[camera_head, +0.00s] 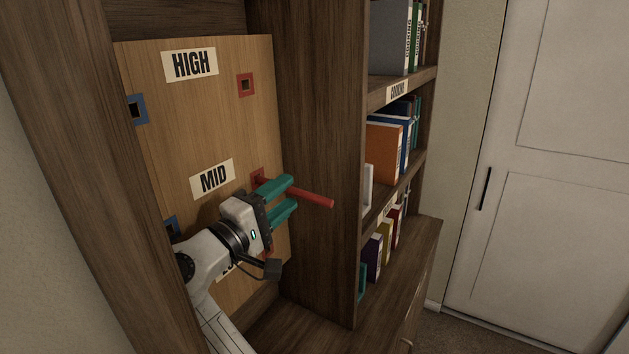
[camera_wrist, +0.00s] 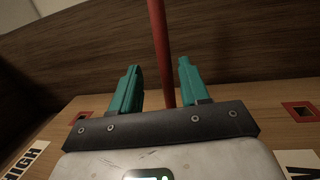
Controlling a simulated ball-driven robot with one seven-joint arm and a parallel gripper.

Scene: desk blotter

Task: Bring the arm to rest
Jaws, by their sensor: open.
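My gripper (camera_head: 291,192) has two teal fingers, spread apart with a gap between them, in front of the wooden board (camera_head: 215,130). A red rod (camera_head: 318,200) sticks out from the board at the MID level, by a red-framed square hole (camera_head: 257,176). In the wrist view the rod (camera_wrist: 159,40) runs through the gap between the fingers, nearer the right one, with no clear contact. My gripper hides part of the rod and the lower part of the board.
The board carries a HIGH label (camera_head: 190,65), a MID label (camera_head: 212,179), an upper red-framed hole (camera_head: 246,85) and a blue-framed hole (camera_head: 136,109). A wooden upright (camera_head: 315,130) stands close right of the rod. Bookshelves (camera_head: 400,160) and a white door (camera_head: 560,170) are further right.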

